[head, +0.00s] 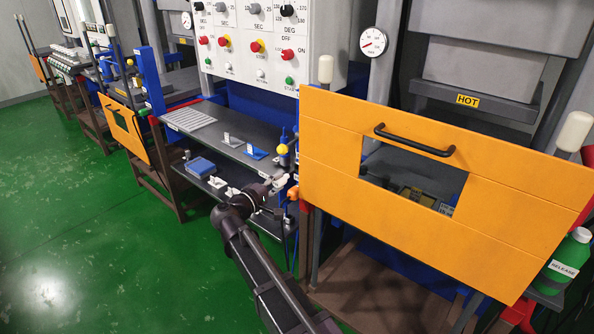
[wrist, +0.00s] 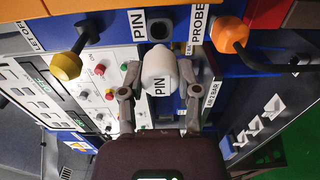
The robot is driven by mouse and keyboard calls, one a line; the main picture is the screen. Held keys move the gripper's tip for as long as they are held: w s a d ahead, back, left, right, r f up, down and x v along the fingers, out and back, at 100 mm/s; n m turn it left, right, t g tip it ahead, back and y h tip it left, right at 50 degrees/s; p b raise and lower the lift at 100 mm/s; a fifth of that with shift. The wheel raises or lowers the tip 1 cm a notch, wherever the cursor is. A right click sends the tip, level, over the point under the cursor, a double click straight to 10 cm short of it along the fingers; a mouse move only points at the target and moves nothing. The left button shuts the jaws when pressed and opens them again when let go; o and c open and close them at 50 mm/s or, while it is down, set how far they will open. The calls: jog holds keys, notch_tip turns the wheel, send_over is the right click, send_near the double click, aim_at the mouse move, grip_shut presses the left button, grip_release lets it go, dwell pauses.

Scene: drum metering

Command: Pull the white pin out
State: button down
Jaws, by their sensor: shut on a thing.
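The white pin (wrist: 158,72), a short fat cylinder with a PIN label, is between the two fingers of my gripper (wrist: 158,92) in the wrist view. The fingers are shut on its sides. A dark round hole (wrist: 159,29) in the blue panel, beside another PIN label, shows clear just beyond the pin's far end. I cannot tell whether any of the pin is still seated in something. In the head view my gripper (head: 272,186) is at the right end of the dark shelf, and the pin is too small there to make out surely.
A yellow knob (wrist: 66,66) on a black lever is to the left in the wrist view. The orange probe (wrist: 229,34) with its black cable is to the right. In the head view the large orange door (head: 400,225) is close to my gripper's right. Green floor (head: 110,240) is clear to the left.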

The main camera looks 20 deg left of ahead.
aim_at(275, 184)
jog(key=shift+v, duration=1.55)
jog(key=shift+s, duration=0.1)
